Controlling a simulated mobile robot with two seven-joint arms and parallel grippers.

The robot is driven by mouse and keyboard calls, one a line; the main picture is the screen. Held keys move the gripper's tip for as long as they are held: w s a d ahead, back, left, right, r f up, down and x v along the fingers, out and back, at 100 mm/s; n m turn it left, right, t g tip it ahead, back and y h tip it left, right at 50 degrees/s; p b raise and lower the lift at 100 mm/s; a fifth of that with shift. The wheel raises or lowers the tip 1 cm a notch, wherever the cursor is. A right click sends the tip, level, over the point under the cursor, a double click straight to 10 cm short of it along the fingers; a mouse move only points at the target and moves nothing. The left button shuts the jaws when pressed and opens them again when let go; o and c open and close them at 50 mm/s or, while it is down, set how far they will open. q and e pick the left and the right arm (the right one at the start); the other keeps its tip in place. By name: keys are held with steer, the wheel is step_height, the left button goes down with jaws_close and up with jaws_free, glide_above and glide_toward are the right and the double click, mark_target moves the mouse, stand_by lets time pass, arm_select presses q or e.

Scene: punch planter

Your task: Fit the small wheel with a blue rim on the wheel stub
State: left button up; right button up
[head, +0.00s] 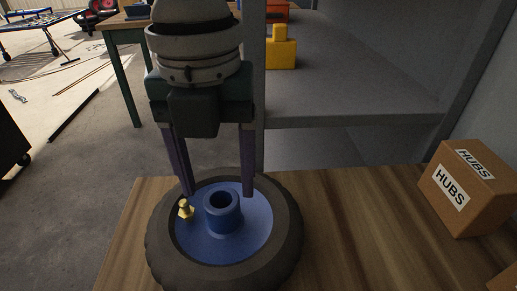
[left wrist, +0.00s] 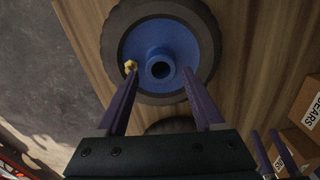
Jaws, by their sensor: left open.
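A wheel with a black tyre and a blue rim (head: 252,238) lies flat on the wooden table; it also shows in the left wrist view (left wrist: 134,42). A hollow blue hub (head: 222,212) stands up at its middle. My left gripper (head: 218,195) points down over the wheel, its two purple fingers apart, one on each side of the hub, with nothing held. I cannot tell whether the fingertips touch the rim. A small brass-coloured piece (head: 185,209) sits by the left finger. My right gripper (left wrist: 264,131) shows at the lower right of the left wrist view, its fingers apart. I cannot make out a wheel stub.
A HUBS box (head: 466,190) stands at the table's right, and a GEARS box (left wrist: 304,105) shows in the left wrist view. Another dark round thing (left wrist: 170,126) is partly hidden behind my left gripper. A grey shelf (head: 350,105) stands behind; the table (head: 345,225) between wheel and box is clear.

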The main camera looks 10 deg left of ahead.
mark_target(224, 219)
arm_select(q)
step_height(224, 219, down, 3)
steer(key=shift+r, duration=0.1)
jaws_close()
stand_by(0.6)
steer(key=shift+d+r, duration=0.1)
